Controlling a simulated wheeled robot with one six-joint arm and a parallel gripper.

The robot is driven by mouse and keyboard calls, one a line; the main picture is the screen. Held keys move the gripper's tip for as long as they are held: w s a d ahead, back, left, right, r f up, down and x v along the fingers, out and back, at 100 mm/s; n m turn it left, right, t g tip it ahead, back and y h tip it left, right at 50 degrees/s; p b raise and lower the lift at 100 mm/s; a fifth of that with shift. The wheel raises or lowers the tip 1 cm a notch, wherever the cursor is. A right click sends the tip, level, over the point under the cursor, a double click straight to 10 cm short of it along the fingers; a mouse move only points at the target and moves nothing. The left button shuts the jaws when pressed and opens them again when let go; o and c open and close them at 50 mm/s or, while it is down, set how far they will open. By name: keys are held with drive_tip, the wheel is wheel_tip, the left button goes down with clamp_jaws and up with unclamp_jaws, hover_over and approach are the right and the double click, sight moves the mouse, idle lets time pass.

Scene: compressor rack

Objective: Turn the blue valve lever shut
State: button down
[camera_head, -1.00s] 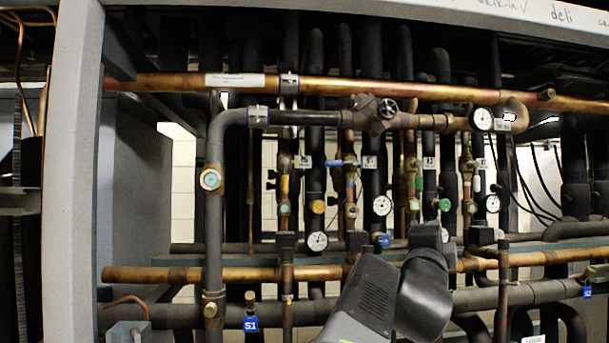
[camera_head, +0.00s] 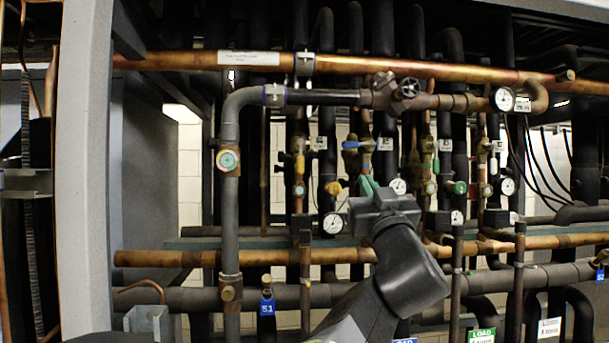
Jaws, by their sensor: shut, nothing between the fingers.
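The blue valve lever (camera_head: 352,144) points left, roughly level, from a brass valve on an upright pipe in the middle of the rack. The fingers look shut and empty. In the picture there is a gap between the fingertips and the lever; I cannot tell the gap in depth. My dark wrist hides the lower part of the pipes behind it.
A copper pipe (camera_head: 200,258) runs across below the valves, and another copper pipe (camera_head: 430,74) runs across above. A yellow handle (camera_head: 333,188) and a white gauge (camera_head: 333,223) are close to the left of my gripper.

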sight(349, 146)
drive_tip(key=p+x, duration=0.3)
drive_tip(key=x, duration=0.9)
drive_tip(key=shift+w+p, duration=0.25)
drive_tip(key=shift+p, duration=0.1)
